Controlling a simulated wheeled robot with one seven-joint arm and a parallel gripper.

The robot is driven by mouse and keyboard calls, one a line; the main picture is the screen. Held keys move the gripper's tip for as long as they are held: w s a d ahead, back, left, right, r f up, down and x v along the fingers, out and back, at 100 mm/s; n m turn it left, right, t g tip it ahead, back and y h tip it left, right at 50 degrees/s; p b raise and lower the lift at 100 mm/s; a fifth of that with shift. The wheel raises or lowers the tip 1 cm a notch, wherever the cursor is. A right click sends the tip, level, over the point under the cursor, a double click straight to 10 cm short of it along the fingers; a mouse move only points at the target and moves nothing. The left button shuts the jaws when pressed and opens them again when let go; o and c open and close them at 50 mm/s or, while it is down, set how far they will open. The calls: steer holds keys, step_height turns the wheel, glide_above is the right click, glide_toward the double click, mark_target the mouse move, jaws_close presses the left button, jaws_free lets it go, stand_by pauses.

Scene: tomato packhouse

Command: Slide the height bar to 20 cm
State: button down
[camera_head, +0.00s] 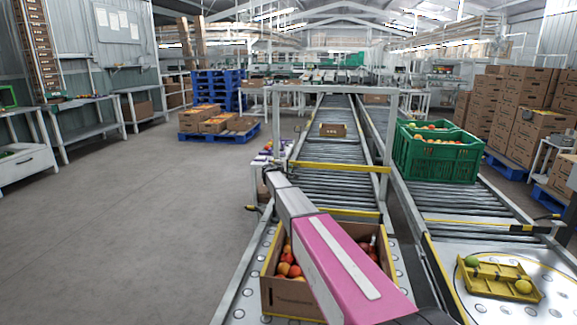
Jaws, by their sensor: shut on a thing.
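The height bar (340,167) is a thin yellow bar. It lies across the roller conveyor, between the two posts of a grey metal portal frame (335,89). It looks about level, well below the frame's top beam. My arm, with a pink and grey link, reaches from the lower right to the frame's left post. My gripper (268,172) is at the left end of the bar, small and partly hidden by my arm. It is shut on the height bar there, though the contact is not clear. No scale marks can be read.
A cardboard box of tomatoes (272,298) stands under my arm on the near conveyor. A small carton (333,130) sits farther up the rollers. A green crate (437,167) and a yellow tray (510,284) are to the right. The floor at left is clear.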

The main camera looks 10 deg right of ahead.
steer(key=shift+s+f, duration=0.1)
steer(key=shift+f, duration=0.25)
steer(key=c, duration=1.2)
jaws_free()
steer(key=shift+r, duration=0.1)
steer(key=v, duration=1)
steer(key=shift+s+a, duration=0.25)
steer(key=shift+a, duration=0.05)
